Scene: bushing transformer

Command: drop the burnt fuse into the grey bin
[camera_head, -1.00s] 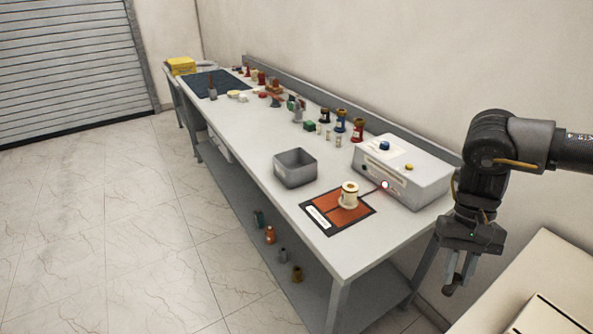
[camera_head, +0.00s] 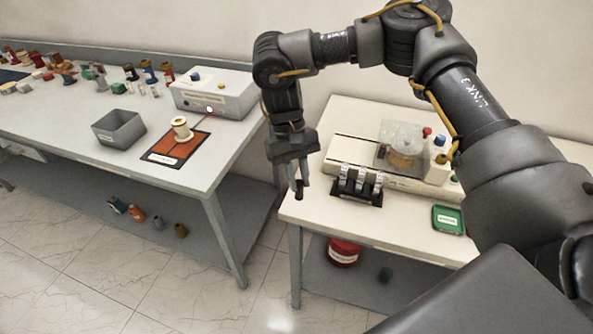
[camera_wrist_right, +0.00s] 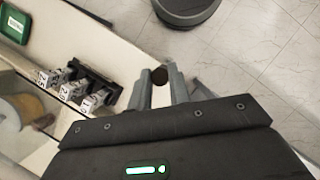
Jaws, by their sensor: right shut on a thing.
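My right gripper (camera_head: 298,188) hangs pointing down beside the left end of the cream table. It is shut on a small dark piece, which looks like the burnt fuse (camera_head: 299,193). In the right wrist view the burnt fuse (camera_wrist_right: 159,75) shows as a dark brown round end between the fingertips (camera_wrist_right: 160,85), with floor behind it. The grey bin (camera_head: 108,137) is an open box on the grey bench, to the left of my right gripper and well apart from it. I see nothing inside the bin. My left gripper is not in view.
An orange mat (camera_head: 172,158) with a cream spool (camera_head: 181,128) lies right of the bin. A white box (camera_head: 214,93) stands behind. A black holder with white fuses (camera_head: 358,186) and a green tray (camera_head: 448,219) sit on the cream table (camera_head: 320,222). A floor gap separates the tables.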

